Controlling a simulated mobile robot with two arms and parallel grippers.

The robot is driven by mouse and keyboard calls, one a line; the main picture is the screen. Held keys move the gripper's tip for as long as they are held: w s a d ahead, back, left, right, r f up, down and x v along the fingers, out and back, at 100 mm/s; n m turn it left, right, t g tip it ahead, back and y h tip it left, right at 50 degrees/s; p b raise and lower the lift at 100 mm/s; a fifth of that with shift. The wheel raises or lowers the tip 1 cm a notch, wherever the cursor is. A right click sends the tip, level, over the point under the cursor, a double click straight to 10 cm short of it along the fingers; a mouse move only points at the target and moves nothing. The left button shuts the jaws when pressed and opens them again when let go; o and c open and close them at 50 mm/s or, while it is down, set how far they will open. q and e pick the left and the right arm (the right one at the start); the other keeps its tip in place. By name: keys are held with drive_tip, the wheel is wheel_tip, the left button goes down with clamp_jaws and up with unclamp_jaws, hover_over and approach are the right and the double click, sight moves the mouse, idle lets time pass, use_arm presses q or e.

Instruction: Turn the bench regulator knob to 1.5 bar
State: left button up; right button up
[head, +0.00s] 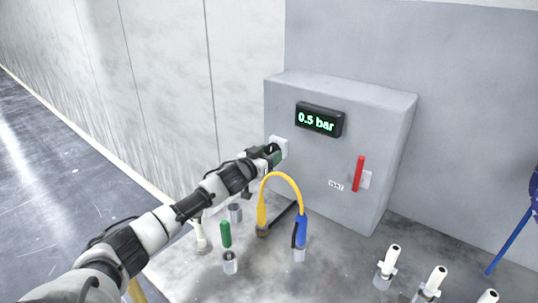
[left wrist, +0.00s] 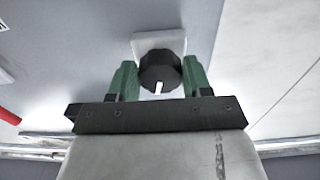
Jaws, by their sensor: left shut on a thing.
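The grey regulator box (head: 290,185) stands on the bench against the wall, and its display (head: 319,120) reads 0.5 bar in green. My left gripper (head: 271,153) is at the white knob plate (head: 281,146) on the box's left front. In the left wrist view the black knob (left wrist: 160,68) sits between the two green fingers, with a white pointer mark on its face toward the bottom of the picture. The left gripper is shut on the knob. In the head view the gripper hides most of the knob. My right gripper is not in view.
A red lever (head: 358,174) is on the box's right front. A yellow hose (head: 283,177) arches just below my left gripper, near a green-topped fitting (head: 225,235) and a blue connector (head: 301,231). Several white fittings (head: 387,266) stand at the front right.

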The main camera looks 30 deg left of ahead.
use_arm(q)
drive_tip(key=m, duration=0.6)
drive_tip(key=shift+a+p, duration=0.2)
drive_tip(key=shift+p, duration=0.2)
drive_tip(key=m, duration=0.5)
drive_tip(key=shift+r+m, duration=0.15)
drive_tip(key=shift+m, duration=0.15)
drive_tip(key=m, duration=0.6)
drive_tip(key=shift+a+r, duration=0.1)
drive_tip(key=m, duration=0.5)
drive_tip(key=shift+r+m, duration=0.1)
drive_tip(key=shift+m, duration=0.3)
drive_tip(key=o, duration=0.9)
